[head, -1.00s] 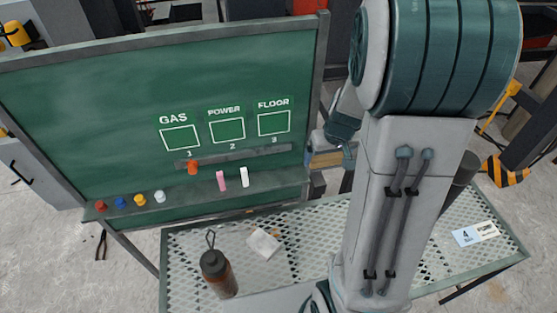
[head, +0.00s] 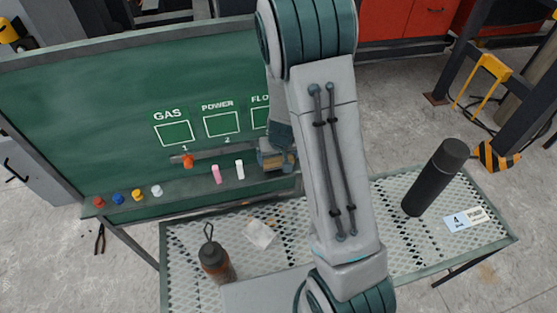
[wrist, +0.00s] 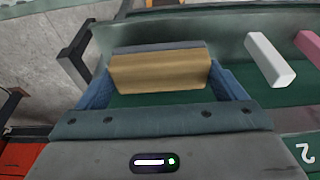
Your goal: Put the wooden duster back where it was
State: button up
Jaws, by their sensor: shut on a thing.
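The wooden duster (wrist: 160,72) is a tan block with a grey strip along its far side. It lies between the blue fingers of my gripper (wrist: 163,88), which is shut on it. In the head view the duster (head: 276,162) shows small at the right end of the chalk ledge (head: 185,197), partly hidden by my gripper and arm. It is close to the ledge; I cannot tell whether it touches. The green board (head: 90,110) rises behind.
Several coloured magnets (head: 137,195) sit at the ledge's left. My arm covers the board's right part.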

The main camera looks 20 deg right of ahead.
notch_tip(320, 180, down, 2)
jog(key=shift+f, duration=0.1)
jog(key=o, duration=0.6)
